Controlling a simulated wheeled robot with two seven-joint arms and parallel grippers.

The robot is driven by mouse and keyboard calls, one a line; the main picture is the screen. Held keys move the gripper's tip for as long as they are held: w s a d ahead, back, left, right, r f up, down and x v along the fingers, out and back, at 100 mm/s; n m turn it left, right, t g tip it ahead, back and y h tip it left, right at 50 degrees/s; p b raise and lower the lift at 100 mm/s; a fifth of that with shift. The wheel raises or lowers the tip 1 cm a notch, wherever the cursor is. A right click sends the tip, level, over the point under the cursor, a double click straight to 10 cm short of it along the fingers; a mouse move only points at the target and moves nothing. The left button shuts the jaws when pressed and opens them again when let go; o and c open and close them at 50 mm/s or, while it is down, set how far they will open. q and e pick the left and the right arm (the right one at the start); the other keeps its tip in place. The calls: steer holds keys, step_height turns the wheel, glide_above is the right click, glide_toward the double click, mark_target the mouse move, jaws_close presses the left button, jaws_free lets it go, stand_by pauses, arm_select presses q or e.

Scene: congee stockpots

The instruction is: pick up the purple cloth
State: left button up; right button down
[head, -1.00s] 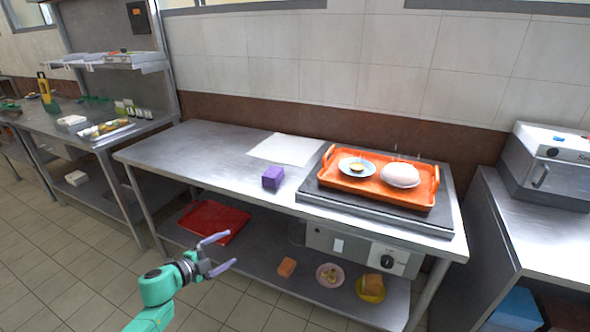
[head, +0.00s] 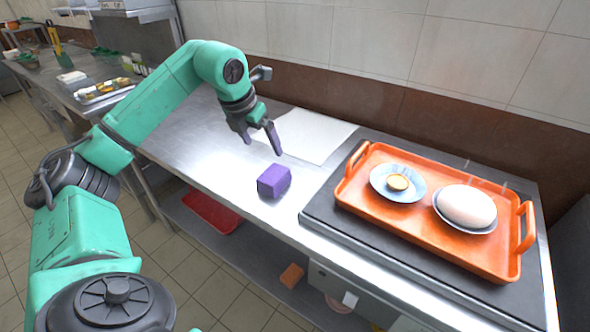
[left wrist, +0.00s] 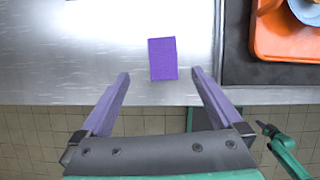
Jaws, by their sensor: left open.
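The purple cloth (head: 273,181) is a small block-like folded piece. It lies on the steel table near its front edge, left of the dark griddle. My left gripper (head: 262,147) is open and empty, pointing down above and slightly behind the cloth in the head view. In the left wrist view, the cloth (left wrist: 163,59) lies just beyond the open fingertips of my left gripper (left wrist: 160,76), roughly centred between them. The fingers do not touch it.
An orange tray (head: 361,203) on the griddle (head: 318,216) holds a blue plate (head: 378,184) with food and a bowl (head: 438,203) with a white mound. A white sheet (head: 318,143) lies behind the cloth. The steel table (head: 190,150) is clear to the left. A red tray sits below.

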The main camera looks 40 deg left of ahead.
arm_select(q)
glide_toward(274, 173)
steer(key=x, duration=0.2)
steer(key=shift+a+f, duration=0.1)
steer(key=shift+f, duration=0.15)
steer(key=p+x, duration=0.1)
steer(key=x, duration=0.6)
steer(key=shift+w+f, duration=0.25)
steer(key=shift+f, duration=0.1)
arm_select(e)
steer(key=shift+s+d+r, duration=0.25)
steer(key=shift+s+r, duration=0.35)
steer(key=shift+s, duration=0.05)
arm_select(q)
steer(key=shift+f, duration=0.2)
arm_select(e)
steer(key=shift+f, duration=0.15)
steer(key=shift+s, duration=0.1)
arm_select(q)
steer(key=c, duration=1.3)
steer(key=shift+r, duration=0.15)
